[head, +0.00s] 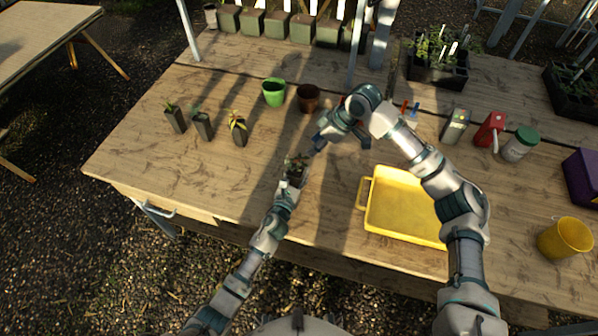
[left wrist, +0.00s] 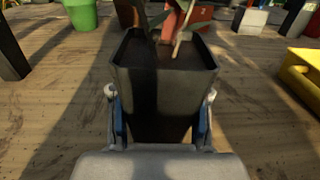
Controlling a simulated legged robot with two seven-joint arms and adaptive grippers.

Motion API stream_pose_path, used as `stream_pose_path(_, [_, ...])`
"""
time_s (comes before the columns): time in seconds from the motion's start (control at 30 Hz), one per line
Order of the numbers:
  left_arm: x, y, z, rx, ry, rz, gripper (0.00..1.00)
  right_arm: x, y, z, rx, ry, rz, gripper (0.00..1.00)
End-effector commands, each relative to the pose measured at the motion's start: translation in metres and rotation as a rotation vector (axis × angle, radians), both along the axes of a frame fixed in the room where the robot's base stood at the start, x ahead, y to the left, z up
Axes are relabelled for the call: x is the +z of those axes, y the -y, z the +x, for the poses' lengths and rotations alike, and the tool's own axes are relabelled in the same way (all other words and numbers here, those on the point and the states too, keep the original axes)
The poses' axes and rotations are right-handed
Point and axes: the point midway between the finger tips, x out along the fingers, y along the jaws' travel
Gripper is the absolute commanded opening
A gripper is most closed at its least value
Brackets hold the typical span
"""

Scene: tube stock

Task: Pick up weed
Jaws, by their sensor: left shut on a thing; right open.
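My left gripper (head: 291,184) is shut on a small dark square pot (left wrist: 165,88), one finger on each side of it. The pot also shows in the head view (head: 294,175), at the front of the bench. A small green plant (head: 298,160) grows from it; in the left wrist view a pale stem with leaves (left wrist: 181,34) rises from the soil. I cannot tell which growth is the weed. My right gripper (head: 317,145) is open, just above and to the right of the plant; a gap to the leaves is hard to judge.
Three dark pots with seedlings (head: 203,128) stand at left. A green pot (head: 274,97) and a brown pot (head: 308,101) stand behind. A yellow tray (head: 400,230) lies to the right, below my right arm. The bench front-left is clear.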

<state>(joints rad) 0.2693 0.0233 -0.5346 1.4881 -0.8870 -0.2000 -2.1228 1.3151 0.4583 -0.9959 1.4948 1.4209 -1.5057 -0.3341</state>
Motion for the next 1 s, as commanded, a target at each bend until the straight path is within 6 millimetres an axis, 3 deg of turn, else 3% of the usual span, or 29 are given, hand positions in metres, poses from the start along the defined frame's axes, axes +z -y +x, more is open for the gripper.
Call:
stream_pose_path(0.57, [-0.001,0.002,0.000,0.000,-0.001,0.004,0.05,0.000,0.003,0.000,-0.001,-0.001,0.003,0.42])
stream_pose_path(0.6, [-0.001,0.002,0.000,0.000,-0.001,0.004,0.05,0.000,0.003,0.000,0.000,-0.001,0.002,0.34])
stream_pose_path(0.9, [-0.001,0.000,0.000,0.000,-0.001,0.001,0.05,0.014,-0.002,0.001,-0.051,-0.028,-0.089,0.33])
stream_pose_path(1.0, [-0.001,0.001,0.000,0.001,-0.001,0.003,0.05,0.005,-0.004,0.002,-0.062,-0.037,-0.103,0.33])
